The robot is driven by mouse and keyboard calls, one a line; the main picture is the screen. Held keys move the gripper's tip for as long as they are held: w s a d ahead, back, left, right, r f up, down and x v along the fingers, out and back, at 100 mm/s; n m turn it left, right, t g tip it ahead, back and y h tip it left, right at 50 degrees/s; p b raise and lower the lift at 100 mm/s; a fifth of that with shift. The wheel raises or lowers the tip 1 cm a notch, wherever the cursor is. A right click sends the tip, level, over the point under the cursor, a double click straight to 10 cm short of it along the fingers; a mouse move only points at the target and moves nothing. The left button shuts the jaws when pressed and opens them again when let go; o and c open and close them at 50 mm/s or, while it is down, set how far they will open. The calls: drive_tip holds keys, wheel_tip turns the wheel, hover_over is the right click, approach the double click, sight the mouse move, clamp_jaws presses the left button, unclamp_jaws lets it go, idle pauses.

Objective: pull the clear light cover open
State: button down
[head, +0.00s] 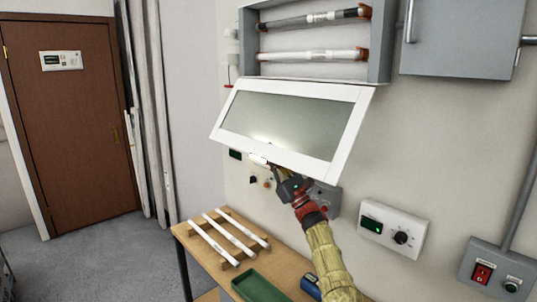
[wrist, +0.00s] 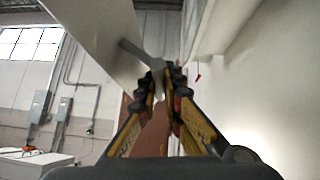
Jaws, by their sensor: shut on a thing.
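The light cover (head: 225,97) is a white-framed panel with a greyish clear pane, in the middle of the head view. It is tilted outward, its lower edge away from the wall and its upper edge near the light box (head: 380,40). My gripper (head: 276,170) is at the cover's lower edge, shut on it. In the wrist view the gripper's fingers (wrist: 161,88) close at the end of a thin grey bar by the pale cover panel (wrist: 95,45). The exact grip contact is partly hidden by the fingers.
Two tubes (head: 310,55) sit in the light box above. Below, a wooden table (head: 185,232) holds several white tubes (head: 228,238) and a green tray (head: 258,286). A dial box (head: 393,230) and a switch box (head: 495,268) are on the wall at right.

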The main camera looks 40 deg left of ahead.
drive_tip(key=shift+a+f, duration=0.1)
drive_tip(key=shift+f, duration=0.25)
drive_tip(key=c, duration=2.2)
unclamp_jaws()
drive_tip(key=shift+o, duration=1.4)
drive_tip(key=shift+r, duration=0.2)
drive_tip(key=v, duration=1.2)
